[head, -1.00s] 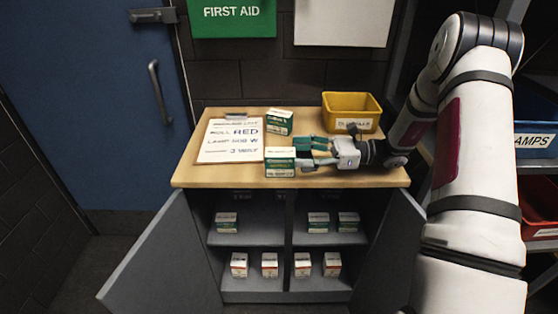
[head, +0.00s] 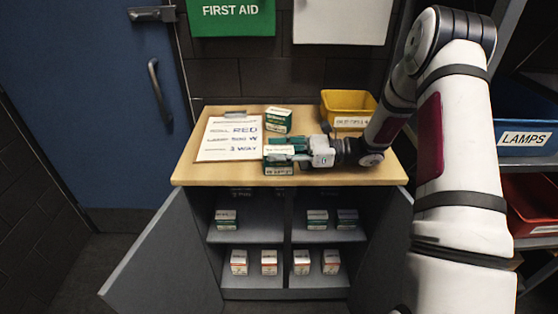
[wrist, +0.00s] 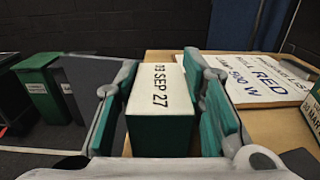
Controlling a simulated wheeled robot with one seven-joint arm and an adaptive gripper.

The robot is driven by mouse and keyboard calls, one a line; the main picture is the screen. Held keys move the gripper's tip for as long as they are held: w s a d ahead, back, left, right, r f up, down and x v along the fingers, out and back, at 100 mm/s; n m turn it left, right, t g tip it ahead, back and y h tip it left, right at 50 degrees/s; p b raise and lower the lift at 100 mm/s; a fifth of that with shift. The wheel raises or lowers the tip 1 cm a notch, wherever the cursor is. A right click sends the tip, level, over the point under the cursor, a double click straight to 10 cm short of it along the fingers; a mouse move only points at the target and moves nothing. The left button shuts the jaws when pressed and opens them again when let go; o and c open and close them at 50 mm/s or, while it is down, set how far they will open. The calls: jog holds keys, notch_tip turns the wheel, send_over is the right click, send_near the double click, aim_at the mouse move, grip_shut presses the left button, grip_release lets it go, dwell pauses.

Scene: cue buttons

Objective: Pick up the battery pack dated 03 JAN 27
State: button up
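A green battery pack with a white top (head: 280,168) stands near the table's front edge. In the wrist view the pack (wrist: 162,105) reads "SEP 27", with a first figure that looks like 03 or 13. My gripper (head: 285,151) has come from the right and has its fingers on both sides of this pack. In the wrist view my gripper (wrist: 160,68) is open, with narrow gaps beside the pack. A second green and white pack (head: 278,120) stands behind it on the table; its date is unreadable in the head view. No JAN 27 label is readable.
A clipboard (head: 228,150) lies at the table's left and a yellow bin (head: 349,108) stands at the back right. The open cabinet below holds several small packs, with green ones (head: 317,219) on the upper shelf. Its left door (head: 165,260) swings outward.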

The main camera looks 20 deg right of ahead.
grip_shut()
jog(key=shift+r, duration=0.1)
jog(key=shift+r, duration=0.45)
notch_tip(320, 180, up, 2)
jog(key=shift+r, duration=0.1)
jog(key=shift+s+d+r, duration=0.1)
jog(key=shift+s+r, duration=0.1)
jog(key=shift+s, duration=0.5)
jog(key=s+r, duration=0.1)
jog(key=s, duration=1.4)
jog(key=r+m+t+h+p, duration=0.1)
jog(key=r+m+t+h, duration=0.1)
jog(key=m+t+h, duration=0.95)
send_over(279, 150)
jog(key=s, duration=0.1)
jog(key=shift+s+f+n+h, duration=0.15)
jog(key=shift+f+n+h, duration=0.05)
jog(key=shift+n+h, duration=0.05)
